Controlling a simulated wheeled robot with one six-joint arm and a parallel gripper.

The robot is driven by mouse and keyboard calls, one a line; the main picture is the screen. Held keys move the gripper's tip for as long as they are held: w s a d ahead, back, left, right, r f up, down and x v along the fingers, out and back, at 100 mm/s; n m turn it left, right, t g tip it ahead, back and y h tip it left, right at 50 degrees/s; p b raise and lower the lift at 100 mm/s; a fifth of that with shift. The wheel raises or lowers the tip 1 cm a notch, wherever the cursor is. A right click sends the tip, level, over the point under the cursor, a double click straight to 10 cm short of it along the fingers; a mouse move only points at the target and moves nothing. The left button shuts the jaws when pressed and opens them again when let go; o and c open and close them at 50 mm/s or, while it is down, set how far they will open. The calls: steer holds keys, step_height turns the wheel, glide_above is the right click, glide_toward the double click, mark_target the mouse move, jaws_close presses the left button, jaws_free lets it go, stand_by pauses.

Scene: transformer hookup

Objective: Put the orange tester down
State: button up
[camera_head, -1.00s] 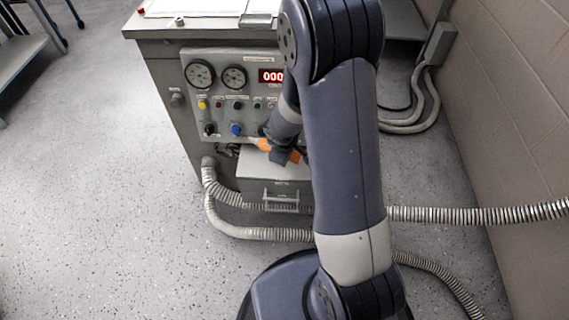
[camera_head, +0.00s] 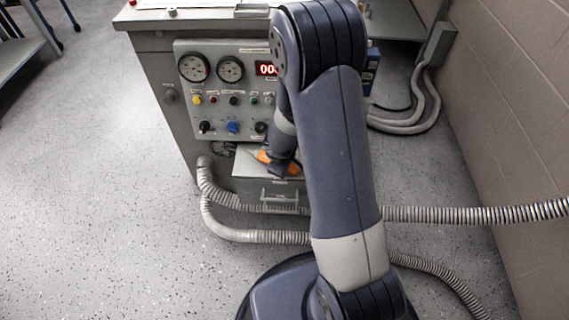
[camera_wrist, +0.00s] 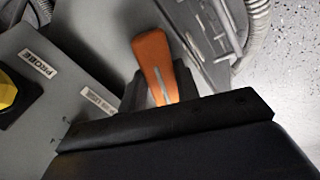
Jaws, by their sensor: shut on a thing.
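The orange tester (camera_head: 263,156) is at my gripper (camera_head: 280,168), just over the grey box top (camera_head: 246,166) below the control panel. In the wrist view the orange tester (camera_wrist: 153,58) sticks out from between the two dark fingers of my gripper (camera_wrist: 157,95), which is shut on it. A grey surface lies close beneath it. I cannot tell whether the tester touches that surface. Part of the tester is hidden by the fingers and the wrist body.
The control panel (camera_head: 215,108) with gauges, knobs and a red display stands behind. A drawer handle (camera_head: 280,198) is on the box front. Corrugated hoses (camera_head: 250,236) run across the floor. A yellow part (camera_wrist: 15,95) shows at left in the wrist view. A brick wall (camera_head: 515,120) stands at right.

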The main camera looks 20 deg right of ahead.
steer(key=o, duration=1)
steer(key=shift+f, duration=0.1)
steer(key=shift+c, duration=0.2)
steer(key=shift+r+p, duration=0.3)
steer(key=shift+p, duration=0.05)
steer(key=p+v, duration=0.5)
steer(key=v, duration=0.6)
steer(key=shift+s+r, duration=0.2)
steer(key=shift+r, duration=0.15)
